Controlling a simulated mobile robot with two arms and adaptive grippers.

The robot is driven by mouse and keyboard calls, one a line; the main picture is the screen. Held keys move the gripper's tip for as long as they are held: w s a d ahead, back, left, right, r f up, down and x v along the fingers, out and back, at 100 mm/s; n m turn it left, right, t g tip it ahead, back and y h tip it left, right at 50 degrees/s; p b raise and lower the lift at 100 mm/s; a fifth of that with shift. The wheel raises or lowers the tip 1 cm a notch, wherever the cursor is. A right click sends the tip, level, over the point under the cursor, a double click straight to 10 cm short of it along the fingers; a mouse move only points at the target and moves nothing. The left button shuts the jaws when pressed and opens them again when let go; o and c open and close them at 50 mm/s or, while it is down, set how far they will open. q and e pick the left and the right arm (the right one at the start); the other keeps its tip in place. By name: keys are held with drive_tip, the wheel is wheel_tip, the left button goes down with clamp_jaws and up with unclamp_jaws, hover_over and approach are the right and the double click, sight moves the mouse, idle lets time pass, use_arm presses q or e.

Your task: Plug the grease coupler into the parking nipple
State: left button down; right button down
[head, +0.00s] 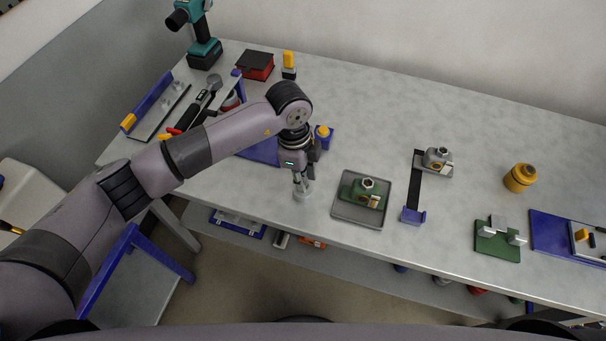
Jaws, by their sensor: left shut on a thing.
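My left gripper (302,181) points down near the front edge of the bench, left of the grey tray. It is shut on a small silver cylindrical piece (302,194), which looks like the grease coupler; the fingers hide its upper part. Its lower end is close to the bench top, and I cannot tell whether it touches or sits on something. The parking nipple cannot be made out for certain. A green block with a hex-shaped metal top (364,192) sits in the grey tray (346,212). My right gripper is out of view.
A grey block with a metal nut (437,157) stands beside a black strip with a blue end (413,215). A green fixture (497,240) and a yellow container (520,177) are at right. A blue plate (262,152) lies behind my gripper. The back middle is clear.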

use_arm(q)
drive_tip(key=c, duration=1.3)
unclamp_jaws()
wheel_tip(320, 180, up, 12)
drive_tip(key=a, duration=0.1)
drive_tip(key=shift+w+a, duration=0.2)
drive_tip(key=shift+w, duration=0.05)
drive_tip(key=shift+f, duration=0.1)
drive_tip(key=o, duration=1.1)
wheel_tip(320, 180, up, 9)
drive_tip(key=p, duration=0.6)
